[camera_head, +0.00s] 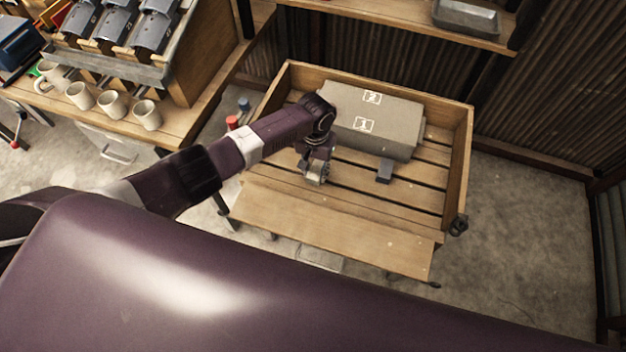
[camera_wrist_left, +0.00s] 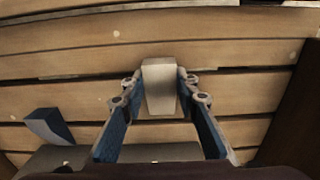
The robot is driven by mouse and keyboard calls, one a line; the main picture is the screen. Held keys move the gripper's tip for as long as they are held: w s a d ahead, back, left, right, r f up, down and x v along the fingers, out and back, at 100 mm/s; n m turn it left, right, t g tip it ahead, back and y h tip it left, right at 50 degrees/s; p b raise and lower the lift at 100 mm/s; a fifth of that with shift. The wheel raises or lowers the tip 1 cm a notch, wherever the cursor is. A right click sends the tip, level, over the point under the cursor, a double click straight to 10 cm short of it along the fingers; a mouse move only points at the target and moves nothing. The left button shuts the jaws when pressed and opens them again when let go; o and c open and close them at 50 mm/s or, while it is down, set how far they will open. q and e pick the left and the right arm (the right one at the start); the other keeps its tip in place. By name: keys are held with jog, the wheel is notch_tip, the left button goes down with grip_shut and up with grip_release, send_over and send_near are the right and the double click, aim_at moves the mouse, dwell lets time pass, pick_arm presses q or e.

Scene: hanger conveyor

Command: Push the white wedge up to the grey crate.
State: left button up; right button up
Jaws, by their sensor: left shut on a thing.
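The white wedge (camera_wrist_left: 160,88) is between the fingertips of my left gripper (camera_wrist_left: 160,80), which is shut on it. In the head view my left gripper (camera_head: 314,176) is low over the slatted bed, at the near left of the grey crate (camera_head: 375,120). The wedge is small and partly hidden there. My right gripper is not in view.
The wooden bed (camera_head: 461,160) has raised sides and a lowered front flap (camera_head: 330,225). Mugs (camera_head: 112,103) stand on a bench at left.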

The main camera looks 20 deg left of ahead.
pick_arm(q)
jog(key=shift+w+f+b, duration=0.1)
jog(key=shift+w+b, duration=0.95)
jog(key=shift+w, duration=0.1)
jog(key=shift+w+d+b, duration=0.1)
jog(key=shift+w+b, duration=1.2)
jog(key=shift+b, duration=0.05)
jog(key=shift+w+b, duration=0.3)
jog(key=shift+b, duration=0.1)
jog(key=shift+w+b, duration=0.4)
jog(key=shift+b, duration=0.1)
jog(key=shift+w, duration=0.2)
jog(key=shift+w+b, duration=0.2)
jog(key=shift+b, duration=0.25)
jog(key=o, duration=1.1)
jog(key=shift+c, duration=0.2)
